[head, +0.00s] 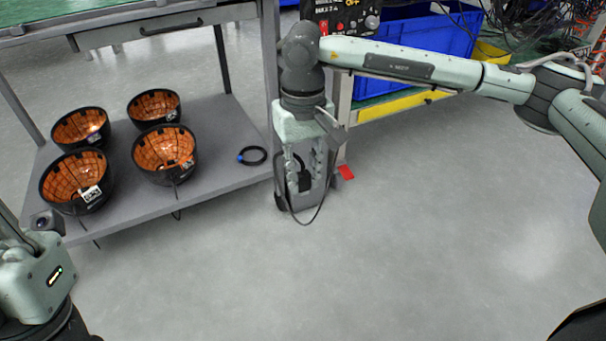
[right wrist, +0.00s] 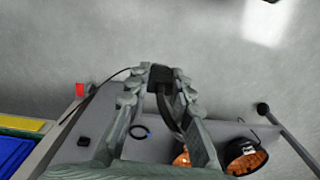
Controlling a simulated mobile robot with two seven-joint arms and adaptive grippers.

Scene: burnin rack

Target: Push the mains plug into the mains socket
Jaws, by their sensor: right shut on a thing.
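My right gripper (head: 304,180) points down in the head view, at the right end of a grey shelf. It is shut on the black mains plug (right wrist: 160,78), which sits between the fingertips in the right wrist view. A dark cable (right wrist: 172,115) runs back from the plug between the fingers, and a loop hangs below the gripper in the head view. Part of my left arm shows at lower left, without visible fingers.
Several black bowl-shaped lamps with orange insides (head: 163,148) stand on the grey shelf (head: 222,150). A coiled black cable with a blue part (head: 252,156) lies beside them. A red piece (head: 346,172) and blue bins (head: 420,38) are to the right. The floor in front is clear.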

